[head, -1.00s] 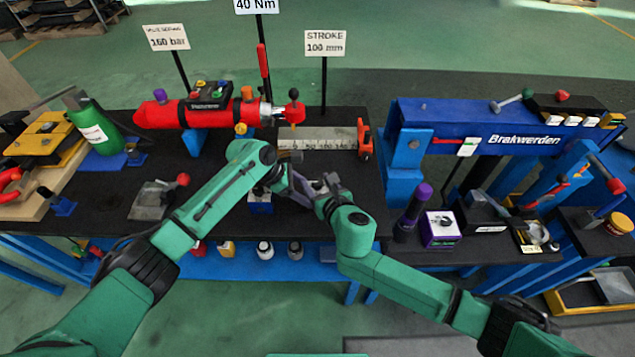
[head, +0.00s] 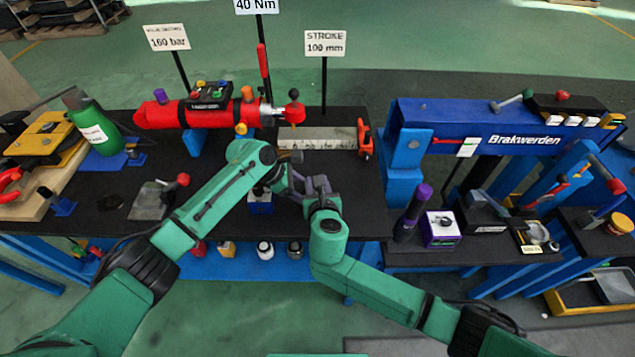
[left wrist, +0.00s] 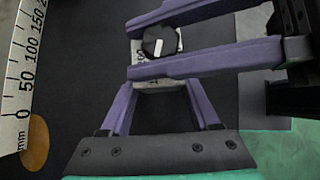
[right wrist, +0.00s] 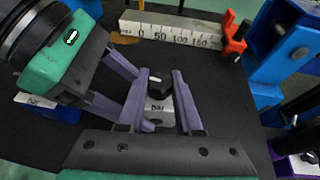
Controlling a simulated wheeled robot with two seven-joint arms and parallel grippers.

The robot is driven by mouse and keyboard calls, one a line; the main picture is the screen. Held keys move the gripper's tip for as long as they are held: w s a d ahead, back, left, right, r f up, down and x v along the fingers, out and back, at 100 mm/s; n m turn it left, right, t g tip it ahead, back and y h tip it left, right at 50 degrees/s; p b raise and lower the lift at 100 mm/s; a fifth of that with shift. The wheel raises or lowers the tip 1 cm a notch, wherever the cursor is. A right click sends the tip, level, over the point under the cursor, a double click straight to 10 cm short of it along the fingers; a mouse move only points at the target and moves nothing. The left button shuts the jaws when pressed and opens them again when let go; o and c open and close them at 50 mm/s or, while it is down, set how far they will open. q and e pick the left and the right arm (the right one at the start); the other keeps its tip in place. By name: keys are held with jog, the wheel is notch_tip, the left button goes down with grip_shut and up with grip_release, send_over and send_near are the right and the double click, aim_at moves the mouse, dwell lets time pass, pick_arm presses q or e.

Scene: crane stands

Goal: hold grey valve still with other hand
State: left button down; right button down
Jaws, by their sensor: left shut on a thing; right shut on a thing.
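The grey valve, a small pale block (left wrist: 160,82) with a round black knob (left wrist: 160,41) bearing a white mark, stands on the black bench top. It also shows in the right wrist view (right wrist: 160,112). My left gripper (left wrist: 162,88) is shut on the grey block, its fingers low on either side. My right gripper (right wrist: 161,80) comes in across it, with its fingers higher and closed on both sides of the black knob. In the head view the two grippers meet over the bench and hide most of the valve.
A white ruler strip (right wrist: 170,35) and an orange stop (right wrist: 236,40) lie behind the valve. A blue block with a white top (head: 260,206) stands close by on the left. A red cylinder (head: 165,115) lies at the back left; a blue press frame (head: 450,125) stands right.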

jog(key=shift+m+h, duration=1.3)
jog(key=shift+h, duration=0.2)
jog(key=c, duration=0.6)
grip_release()
pick_arm(q)
jog(key=shift+c, duration=0.2)
grip_release()
pick_arm(e)
jog(key=v, duration=1.2)
jog(key=shift+a, duration=0.15)
